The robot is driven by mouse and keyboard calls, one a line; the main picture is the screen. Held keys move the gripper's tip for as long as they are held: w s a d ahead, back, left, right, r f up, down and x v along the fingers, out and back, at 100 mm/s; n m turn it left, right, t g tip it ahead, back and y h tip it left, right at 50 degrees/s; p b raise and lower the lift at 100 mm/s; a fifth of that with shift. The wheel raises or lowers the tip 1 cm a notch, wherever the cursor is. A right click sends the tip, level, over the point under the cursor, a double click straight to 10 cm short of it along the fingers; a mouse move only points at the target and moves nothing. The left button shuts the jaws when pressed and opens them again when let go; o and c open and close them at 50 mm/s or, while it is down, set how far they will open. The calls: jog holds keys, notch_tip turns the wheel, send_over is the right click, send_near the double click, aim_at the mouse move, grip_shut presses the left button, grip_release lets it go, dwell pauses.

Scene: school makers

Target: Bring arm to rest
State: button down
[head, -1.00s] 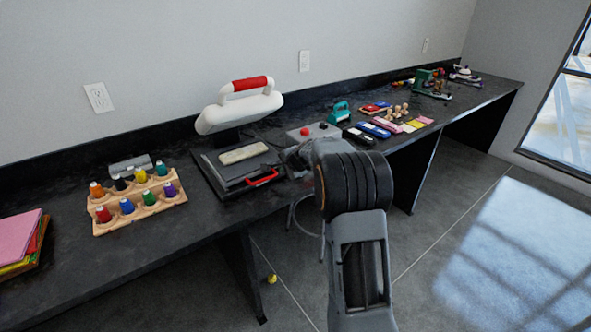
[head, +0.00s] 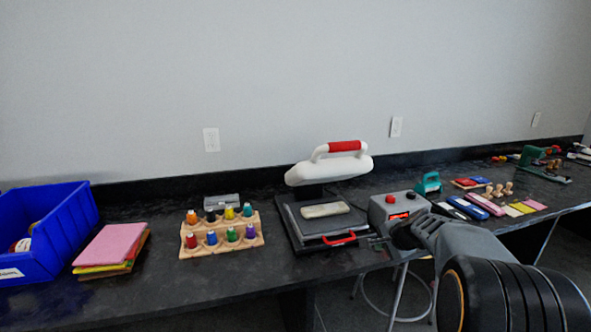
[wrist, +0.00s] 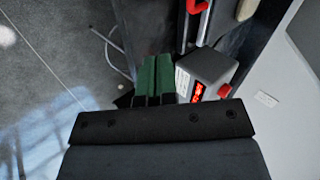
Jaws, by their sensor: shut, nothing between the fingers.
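My arm reaches in from the lower right of the head view. My gripper (head: 382,240) is at the front edge of the dark bench, just in front of the grey control box (head: 397,206) with its red button and lit red display. In the wrist view, the green fingers of my gripper (wrist: 156,60) are together with nothing between them. The control box (wrist: 208,72) is close beside them there. I cannot tell whether the fingers touch it.
A heat press (head: 327,205) with a red handle stands left of the box. Farther left are a wooden rack (head: 222,246) of coloured bottles, stacked sheets (head: 110,246) and a blue bin (head: 45,232). Ink pads (head: 485,205) and stamps lie to the right. A stool (head: 398,295) is below.

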jog(key=s+a+r+n+g+p, duration=0.1)
jog(key=s+a+r+n+p, duration=0.3)
jog(key=s, duration=0.4)
jog(key=s+a+r+n+g+h+p, duration=0.1)
jog(key=s+a+r+n+p, duration=0.3)
jog(key=s, duration=0.5)
jog(key=s+a+r+n+g+h+p, duration=0.1)
jog(key=s+a+r+n+p, duration=0.3)
jog(key=s, duration=0.4)
jog(key=shift+s+a+r+n+g+p, duration=0.2)
jog(key=shift+a+n+g+p, duration=0.15)
jog(key=shift+n+g+p, duration=0.45)
